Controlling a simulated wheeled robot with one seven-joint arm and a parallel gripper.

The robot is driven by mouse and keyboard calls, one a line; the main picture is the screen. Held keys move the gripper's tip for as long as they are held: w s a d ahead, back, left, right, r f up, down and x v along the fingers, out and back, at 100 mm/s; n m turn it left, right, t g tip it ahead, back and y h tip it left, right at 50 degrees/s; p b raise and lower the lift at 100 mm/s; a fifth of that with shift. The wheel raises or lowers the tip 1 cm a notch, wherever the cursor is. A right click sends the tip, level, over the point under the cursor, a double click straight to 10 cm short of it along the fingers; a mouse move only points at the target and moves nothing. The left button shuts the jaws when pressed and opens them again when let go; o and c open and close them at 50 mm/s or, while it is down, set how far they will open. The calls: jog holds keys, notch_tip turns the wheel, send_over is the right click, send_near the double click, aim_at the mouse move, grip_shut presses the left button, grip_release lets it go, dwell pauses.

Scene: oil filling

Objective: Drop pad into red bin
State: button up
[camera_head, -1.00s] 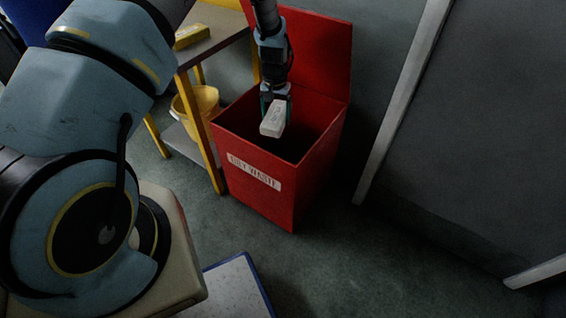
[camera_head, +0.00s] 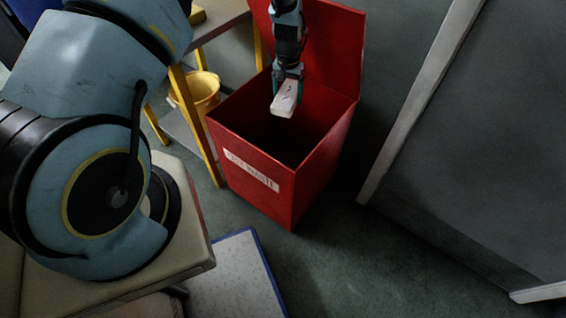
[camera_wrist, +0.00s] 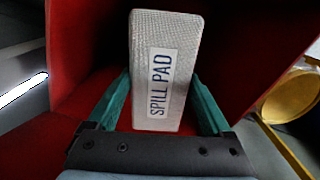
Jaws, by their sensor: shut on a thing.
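The pad (camera_head: 285,99) is a pale block held by my gripper (camera_head: 288,78) over the open mouth of the red bin (camera_head: 255,203). In the wrist view the pad (camera_wrist: 172,35) carries a "SPILL PAD" label and sits between the green fingers of my gripper (camera_wrist: 162,105), which are shut on it. The bin has a white label on its front and its lid stands open at the back. Its inside is dark. Red bin walls (camera_wrist: 70,60) surround the pad in the wrist view.
A table with yellow legs (camera_head: 194,125) stands left of the bin, with a yellow bucket (camera_head: 203,88) by it. A grey panel (camera_head: 480,150) is at the right. A blue-edged white mat (camera_head: 235,275) lies in front. Floor is clear between bin and panel.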

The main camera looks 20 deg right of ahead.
jog(key=shift+f+b, duration=0.9)
jog(key=shift+f, duration=1.1)
jog(key=o, duration=1.1)
jog(key=shift+r+b, duration=0.5)
jog(key=shift+r, duration=3.3)
